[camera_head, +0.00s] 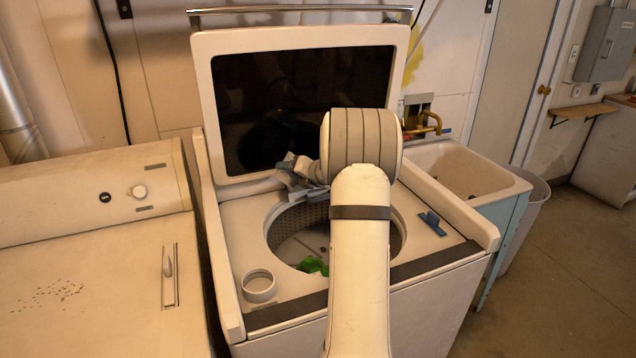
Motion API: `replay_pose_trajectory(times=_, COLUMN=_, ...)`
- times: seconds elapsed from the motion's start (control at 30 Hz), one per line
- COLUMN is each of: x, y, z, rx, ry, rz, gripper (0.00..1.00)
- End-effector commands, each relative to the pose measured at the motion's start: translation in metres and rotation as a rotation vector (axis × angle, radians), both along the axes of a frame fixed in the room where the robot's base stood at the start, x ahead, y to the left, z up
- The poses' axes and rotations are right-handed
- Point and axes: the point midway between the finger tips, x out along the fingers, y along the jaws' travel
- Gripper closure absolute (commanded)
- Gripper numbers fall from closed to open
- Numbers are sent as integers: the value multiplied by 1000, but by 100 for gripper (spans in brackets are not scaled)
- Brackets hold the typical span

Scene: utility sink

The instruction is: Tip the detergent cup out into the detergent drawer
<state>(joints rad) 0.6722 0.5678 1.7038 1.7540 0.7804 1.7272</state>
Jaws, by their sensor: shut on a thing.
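My gripper (300,172) is at the back left of the washer opening, just in front of the raised lid, and is partly hidden by my wrist. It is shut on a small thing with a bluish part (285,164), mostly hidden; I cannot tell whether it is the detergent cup. A round, pale, cup-like piece (258,295) is at the front left of the washer top, apart from my gripper; I cannot tell whether it is a loose cup or a fixed dispenser. I cannot make out a detergent drawer for certain.
The washer's lid (236,178) stands open behind the drum (290,245), which has a green item (313,266) in it. A blue piece (432,222) lies on the washer top at right. A second machine (90,290) stands left, a sink (465,175) right.

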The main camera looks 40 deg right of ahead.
Motion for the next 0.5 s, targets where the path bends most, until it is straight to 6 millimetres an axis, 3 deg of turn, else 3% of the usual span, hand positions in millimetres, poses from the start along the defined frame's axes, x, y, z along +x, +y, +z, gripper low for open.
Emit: replay_pose_trajectory(times=0.5, x=0, y=-1, z=-1, rx=72, ry=-3, rz=1, gripper=59)
